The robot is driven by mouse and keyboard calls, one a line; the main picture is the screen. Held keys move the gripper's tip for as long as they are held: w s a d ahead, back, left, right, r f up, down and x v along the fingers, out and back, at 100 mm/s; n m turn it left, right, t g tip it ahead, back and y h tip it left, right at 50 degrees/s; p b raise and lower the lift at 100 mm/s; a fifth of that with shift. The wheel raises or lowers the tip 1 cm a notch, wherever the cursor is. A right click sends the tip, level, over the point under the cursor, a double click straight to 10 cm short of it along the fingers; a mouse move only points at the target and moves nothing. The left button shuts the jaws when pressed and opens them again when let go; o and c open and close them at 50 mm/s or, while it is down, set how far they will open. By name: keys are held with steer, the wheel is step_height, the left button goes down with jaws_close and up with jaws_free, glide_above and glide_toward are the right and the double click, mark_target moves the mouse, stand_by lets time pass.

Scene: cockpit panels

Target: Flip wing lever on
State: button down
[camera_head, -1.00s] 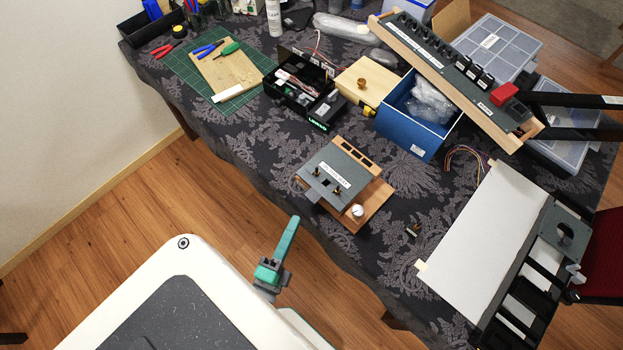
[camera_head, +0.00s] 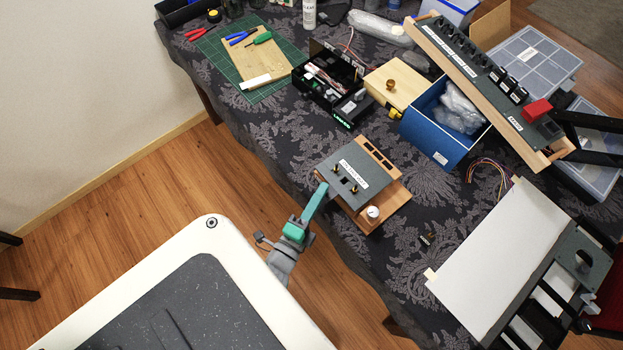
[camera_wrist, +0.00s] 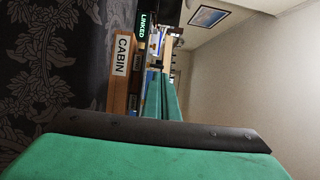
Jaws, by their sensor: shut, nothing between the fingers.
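My gripper (camera_head: 319,195), with long green fingers, is shut and empty. Its tips are at the left edge of the small grey panel (camera_head: 341,165) in the head view; I cannot tell if they touch. The panel sits on a wooden base and carries a white label and small brass-coloured toggles (camera_head: 352,189). In the wrist view my green fingers (camera_wrist: 163,92) point forward, beside a wooden edge labelled CABIN (camera_wrist: 122,55). No label reading wing is legible, so I cannot tell which lever is the wing lever.
A long switch panel (camera_head: 480,70) with a red block (camera_head: 537,110) stands at the back right. A blue box (camera_head: 440,140), a wooden box (camera_head: 385,85) and a black box (camera_head: 318,90) lie behind the small panel. A white sheet (camera_head: 500,250) lies to the right.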

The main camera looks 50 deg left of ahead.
mark_target(330, 182)
steer(key=x, duration=0.5)
steer(key=shift+w+a, duration=0.15)
steer(key=shift+w, duration=0.25)
